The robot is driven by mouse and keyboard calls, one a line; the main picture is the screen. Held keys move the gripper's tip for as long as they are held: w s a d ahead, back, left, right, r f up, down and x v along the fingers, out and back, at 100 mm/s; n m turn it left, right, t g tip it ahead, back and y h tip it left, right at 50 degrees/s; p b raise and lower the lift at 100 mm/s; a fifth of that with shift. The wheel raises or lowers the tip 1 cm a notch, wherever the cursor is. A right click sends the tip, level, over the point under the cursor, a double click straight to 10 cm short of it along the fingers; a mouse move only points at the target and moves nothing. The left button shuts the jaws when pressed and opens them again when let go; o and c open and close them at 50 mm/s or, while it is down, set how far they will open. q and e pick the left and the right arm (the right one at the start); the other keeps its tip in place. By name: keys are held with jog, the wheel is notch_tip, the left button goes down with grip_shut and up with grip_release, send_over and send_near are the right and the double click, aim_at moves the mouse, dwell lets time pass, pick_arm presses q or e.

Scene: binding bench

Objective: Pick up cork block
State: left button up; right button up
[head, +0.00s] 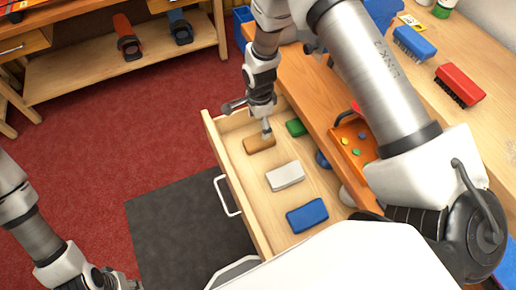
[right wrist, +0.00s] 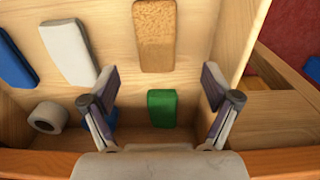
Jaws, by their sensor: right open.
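The cork block (head: 259,144) is a tan, speckled block lying in the open wooden drawer, near its far end. In the right wrist view the cork block (right wrist: 155,35) lies beyond the fingertips, near the top edge, and is untouched. My right gripper (head: 266,128) hangs over the drawer at the cork block in the head view. In the right wrist view my right gripper (right wrist: 160,88) is open, with nothing held between its fingers. My left arm shows at the lower left, but its gripper is out of the picture.
The drawer (head: 237,183) also holds a green block (head: 296,127), a white block (head: 285,175) and a blue block (head: 307,215). The bench (head: 300,80) edge overhangs the drawer's right side.

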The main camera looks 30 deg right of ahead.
aim_at(259, 139)
notch_tip(259, 139, down, 2)
jog(key=shift+s+f, duration=0.15)
notch_tip(259, 139, down, 6)
jog(key=shift+s+a+f+p, duration=0.1)
jog(key=shift+s+p, duration=0.05)
jog(key=shift+p, duration=0.55)
pick_arm(q)
jog(key=shift+s+r, duration=0.1)
jog(key=shift+r, duration=0.1)
pick_arm(e)
jog(key=c, duration=1.2)
